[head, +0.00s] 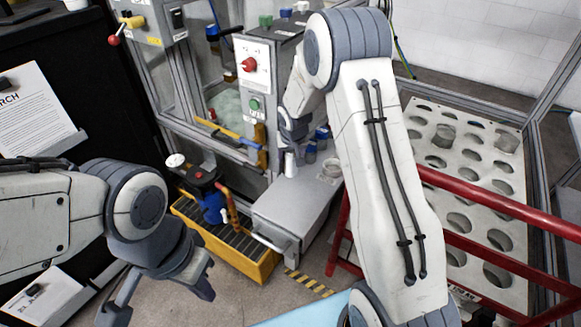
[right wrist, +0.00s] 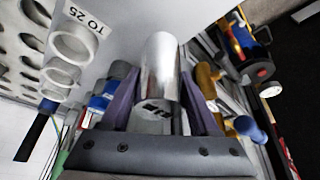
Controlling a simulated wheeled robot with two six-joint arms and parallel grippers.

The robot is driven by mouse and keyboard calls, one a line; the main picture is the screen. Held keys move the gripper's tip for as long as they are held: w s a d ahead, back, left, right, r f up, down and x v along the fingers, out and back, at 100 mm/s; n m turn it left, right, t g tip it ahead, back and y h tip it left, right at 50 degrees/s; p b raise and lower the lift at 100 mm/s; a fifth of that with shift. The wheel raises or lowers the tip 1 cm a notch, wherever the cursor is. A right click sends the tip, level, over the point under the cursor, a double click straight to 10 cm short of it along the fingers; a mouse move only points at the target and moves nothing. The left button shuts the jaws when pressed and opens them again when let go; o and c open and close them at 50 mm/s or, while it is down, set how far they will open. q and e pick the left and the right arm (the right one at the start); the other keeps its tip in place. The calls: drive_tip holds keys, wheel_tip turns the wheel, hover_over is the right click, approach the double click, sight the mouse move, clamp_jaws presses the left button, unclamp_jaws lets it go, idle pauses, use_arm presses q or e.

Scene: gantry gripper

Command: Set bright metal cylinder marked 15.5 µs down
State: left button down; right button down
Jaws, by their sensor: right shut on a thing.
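The bright metal cylinder (right wrist: 158,68) stands between the fingers of my right gripper (right wrist: 160,85), which is shut on it. I cannot tell whether that end touches anything. My left gripper (head: 162,292) hangs low at the left, fingers apart and empty.
A pale plate (head: 474,190) with many round holes lies behind red rails (head: 480,200) at the right; two metal cylinders stand on it. Blue-banded cylinders (head: 310,153) and a ring holder (head: 330,170) are on the grey box (head: 288,212). A yellow tray (head: 262,270) stands on the floor.

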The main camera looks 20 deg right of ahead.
sight(291, 166)
drive_tip(key=shift+w+f+b, duration=0.1)
drive_tip(key=shift+f+b, duration=0.4)
drive_tip(key=shift+f, duration=1.45)
drive_tip(key=shift+f, duration=0.1)
drive_tip(key=shift+f, duration=0.15)
drive_tip(key=shift+c, duration=0.6)
unclamp_jaws()
